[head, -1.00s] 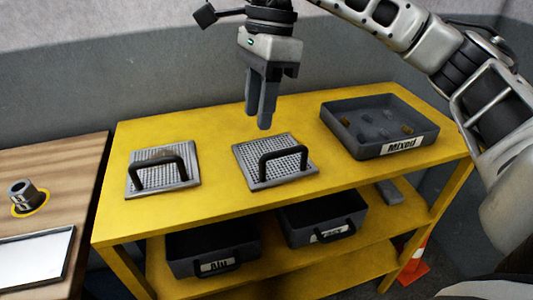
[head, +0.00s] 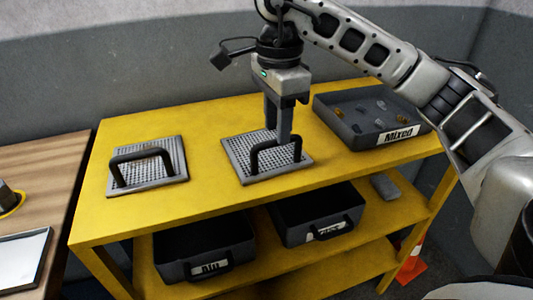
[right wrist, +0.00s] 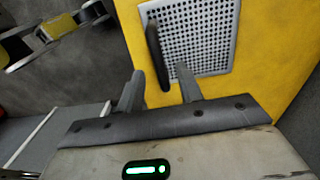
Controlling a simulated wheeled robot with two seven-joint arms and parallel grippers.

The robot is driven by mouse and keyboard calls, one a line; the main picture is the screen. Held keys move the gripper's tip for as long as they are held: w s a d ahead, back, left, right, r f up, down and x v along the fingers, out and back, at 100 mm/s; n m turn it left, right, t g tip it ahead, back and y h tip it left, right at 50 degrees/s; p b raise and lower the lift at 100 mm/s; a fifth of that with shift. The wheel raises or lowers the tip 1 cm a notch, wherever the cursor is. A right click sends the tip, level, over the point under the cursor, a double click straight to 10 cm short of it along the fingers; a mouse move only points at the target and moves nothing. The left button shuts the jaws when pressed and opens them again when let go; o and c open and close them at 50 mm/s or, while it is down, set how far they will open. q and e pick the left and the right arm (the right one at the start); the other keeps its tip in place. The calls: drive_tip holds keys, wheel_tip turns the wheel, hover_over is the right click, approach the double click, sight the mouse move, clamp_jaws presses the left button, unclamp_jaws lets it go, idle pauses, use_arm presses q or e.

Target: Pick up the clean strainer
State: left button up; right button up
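Two square perforated metal strainers with black bar handles lie on the yellow bench top. The right-hand strainer (head: 240,157) looks clean and grey; the left-hand strainer (head: 170,150) is also grey, and any residue on it is hard to make out now. My right gripper (head: 278,137) points down at the handle (head: 275,150) of the right-hand strainer. In the right wrist view the gripper (right wrist: 160,76) is open, with the dark handle (right wrist: 153,45) showing between its fingers. Whether either finger touches the handle cannot be told. My left gripper is not in view.
A grey tray labelled Mixed (head: 345,134), with small pieces inside, stands right of the strainers. Two dark bins (head: 175,262) (head: 290,232) and a grey block (head: 384,187) sit on the shelf below. A wooden table (head: 45,175) adjoins at left.

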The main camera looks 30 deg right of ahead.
sight(257, 156)
wheel_tip(257, 156, down, 4)
drive_tip(key=shift+d+f+b, duration=0.1)
drive_tip(key=shift+f+b, duration=0.15)
drive_tip(key=shift+b, duration=0.05)
drive_tip(key=shift+c, duration=0.3)
clamp_jaws()
drive_tip(key=shift+r, duration=0.1)
